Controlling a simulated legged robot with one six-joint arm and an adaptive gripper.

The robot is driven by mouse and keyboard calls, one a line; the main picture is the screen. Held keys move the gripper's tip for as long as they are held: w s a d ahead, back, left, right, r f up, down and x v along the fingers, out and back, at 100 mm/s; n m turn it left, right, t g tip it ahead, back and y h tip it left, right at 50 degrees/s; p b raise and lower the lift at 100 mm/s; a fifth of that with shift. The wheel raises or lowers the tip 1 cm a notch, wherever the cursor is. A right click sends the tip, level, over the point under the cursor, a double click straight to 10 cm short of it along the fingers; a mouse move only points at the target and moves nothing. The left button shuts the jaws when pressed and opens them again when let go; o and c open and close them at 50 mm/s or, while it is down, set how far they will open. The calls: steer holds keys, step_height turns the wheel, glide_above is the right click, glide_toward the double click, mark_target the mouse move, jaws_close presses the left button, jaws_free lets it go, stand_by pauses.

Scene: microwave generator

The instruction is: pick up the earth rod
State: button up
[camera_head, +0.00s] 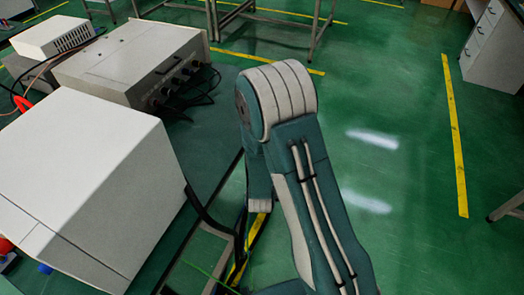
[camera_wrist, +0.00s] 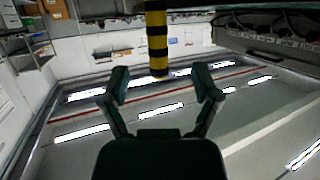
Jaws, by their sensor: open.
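A yellow-and-black banded rod (camera_wrist: 157,38), which looks like the earth rod, hangs into the wrist view from the top edge. Its lower end lies near the middle of the picture, and its upper part is cut off. My gripper (camera_wrist: 161,72) is open, with one finger on each side of the rod's end in the picture. No contact between fingers and rod shows, and I cannot tell the depth between them. In the head view my arm rises in the middle; the gripper and the rod cannot be made out there.
In the head view a large white box (camera_head: 85,185) and a grey instrument (camera_head: 135,62) with knobs and cables stand on the bench at left. Dark cables run beside my arm. Green floor (camera_head: 390,110) on the right is open, with a white cabinet (camera_head: 497,45) beyond.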

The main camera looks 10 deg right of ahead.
steer(key=x, duration=1.1)
steer(key=shift+d, duration=0.25)
steer(key=shift+s+r, duration=0.1)
steer(key=shift+c, duration=0.4)
jaws_close()
